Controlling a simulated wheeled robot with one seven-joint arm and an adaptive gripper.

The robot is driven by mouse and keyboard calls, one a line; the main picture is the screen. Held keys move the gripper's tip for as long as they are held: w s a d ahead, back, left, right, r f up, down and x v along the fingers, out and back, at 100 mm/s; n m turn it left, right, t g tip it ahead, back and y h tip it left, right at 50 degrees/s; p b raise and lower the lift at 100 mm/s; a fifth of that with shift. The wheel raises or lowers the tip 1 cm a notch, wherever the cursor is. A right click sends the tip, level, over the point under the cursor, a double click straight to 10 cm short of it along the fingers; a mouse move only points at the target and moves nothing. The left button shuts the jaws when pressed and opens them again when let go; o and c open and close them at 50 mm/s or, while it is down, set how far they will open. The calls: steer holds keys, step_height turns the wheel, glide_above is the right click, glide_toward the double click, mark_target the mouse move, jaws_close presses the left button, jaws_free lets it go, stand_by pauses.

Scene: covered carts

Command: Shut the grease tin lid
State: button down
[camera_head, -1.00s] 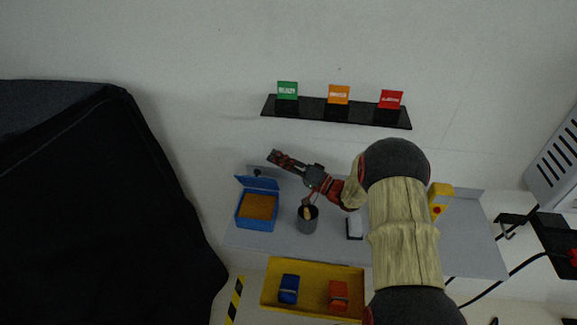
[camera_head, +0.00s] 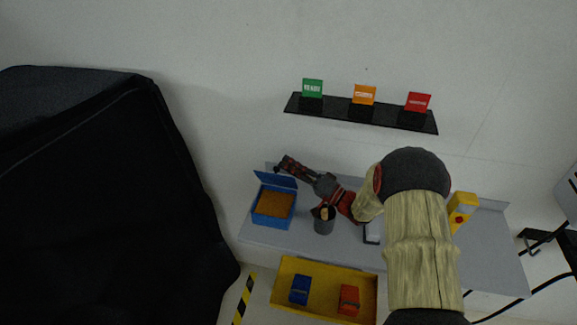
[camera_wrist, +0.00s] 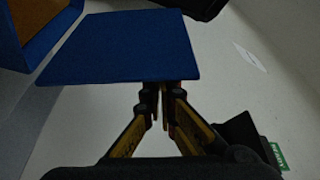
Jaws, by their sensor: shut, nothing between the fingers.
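The grease tin (camera_head: 272,217) is a blue box with brown-orange contents, at the left end of the grey shelf in the head view. Its blue lid (camera_head: 276,180) stands open, raised at the tin's back edge. In the wrist view the lid (camera_wrist: 125,48) spans the upper left as a flat blue panel, with a corner of the tin (camera_wrist: 58,18) beyond it. My gripper (camera_head: 281,161) is just behind the lid. Its fingers (camera_wrist: 164,97) are shut and empty, with tips at the lid's near edge; I cannot tell whether they touch it.
A yellow device (camera_head: 461,213) stands farther right. A yellow tray (camera_head: 325,291) with blue and red items is in front. A black wall shelf (camera_head: 360,112) with three coloured cards hangs above.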

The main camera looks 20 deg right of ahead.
steer(key=shift+s+a+f+n+b, duration=0.3)
steer(key=shift+n+b, duration=0.1)
steer(key=shift+b, duration=0.4)
steer(key=shift+s+a+r+n+y, duration=0.1)
steer(key=shift+s+r+n+y, duration=0.1)
steer(key=shift+n+y, duration=0.1)
steer(key=shift+r, duration=0.1)
